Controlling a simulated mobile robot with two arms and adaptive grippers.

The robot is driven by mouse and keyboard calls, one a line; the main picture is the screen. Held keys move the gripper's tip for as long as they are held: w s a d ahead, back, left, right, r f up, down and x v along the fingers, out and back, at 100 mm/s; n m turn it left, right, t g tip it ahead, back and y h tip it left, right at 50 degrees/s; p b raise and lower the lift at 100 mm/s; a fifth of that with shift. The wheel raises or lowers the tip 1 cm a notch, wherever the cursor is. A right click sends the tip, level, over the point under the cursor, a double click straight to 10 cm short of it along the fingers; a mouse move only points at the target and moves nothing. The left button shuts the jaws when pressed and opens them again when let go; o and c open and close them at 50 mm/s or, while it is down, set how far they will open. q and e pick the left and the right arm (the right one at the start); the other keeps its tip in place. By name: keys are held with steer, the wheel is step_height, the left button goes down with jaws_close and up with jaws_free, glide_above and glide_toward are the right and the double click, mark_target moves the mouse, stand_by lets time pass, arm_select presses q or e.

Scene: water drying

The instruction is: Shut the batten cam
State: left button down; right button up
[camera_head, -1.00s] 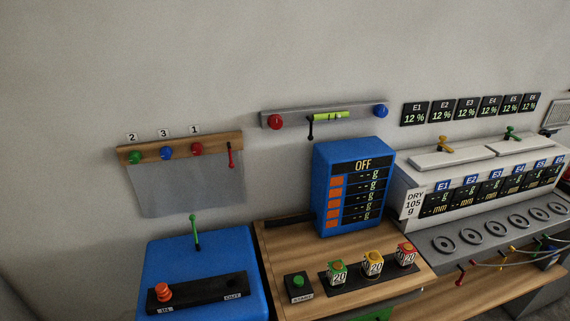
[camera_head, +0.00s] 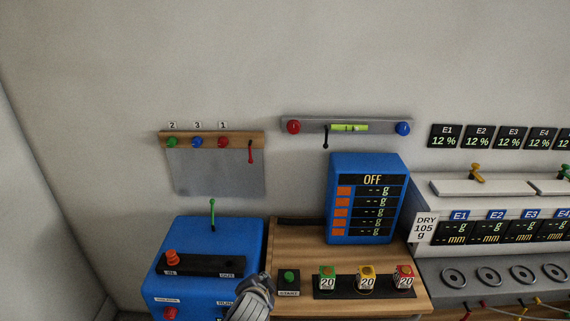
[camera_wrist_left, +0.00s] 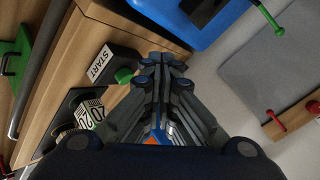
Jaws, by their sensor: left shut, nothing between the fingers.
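The wooden batten (camera_head: 190,137) is on the wall with a grey sheet (camera_head: 215,172) hanging under it. A red-handled lever (camera_head: 250,152), which looks like the batten cam, hangs down at the batten's right end. It also shows as a red pin (camera_wrist_left: 275,119) at the right of the left wrist view. Green, blue and red knobs (camera_head: 223,142) sit along the batten under labels 2, 3 and 1. My left gripper (camera_head: 262,282) is low in the head view, in front of the blue box and well below the batten. It is shut and empty. My right gripper is not in view.
A blue box (camera_head: 180,235) with an upright green lever (camera_head: 212,213) stands below the batten. The wooden bench (camera_head: 300,240) beside it holds a START button (camera_head: 289,278), several marked weights and a blue display (camera_head: 338,220). The wall before the batten is clear.

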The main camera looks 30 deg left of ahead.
arm_select(q)
steer(key=w+a+r+m+t+y, duration=0.2)
steer(key=w+a+r+m+t, duration=0.1)
steer(key=w+r, duration=0.6)
steer(key=w+a+r+m+t+y, duration=0.2)
steer(key=w+a+r, duration=0.4)
steer(key=w+r, duration=0.3)
steer(key=shift+w+r+m+t+y, duration=0.25)
steer(key=shift+w+m+t, duration=0.25)
steer(key=shift+w+m, duration=0.4)
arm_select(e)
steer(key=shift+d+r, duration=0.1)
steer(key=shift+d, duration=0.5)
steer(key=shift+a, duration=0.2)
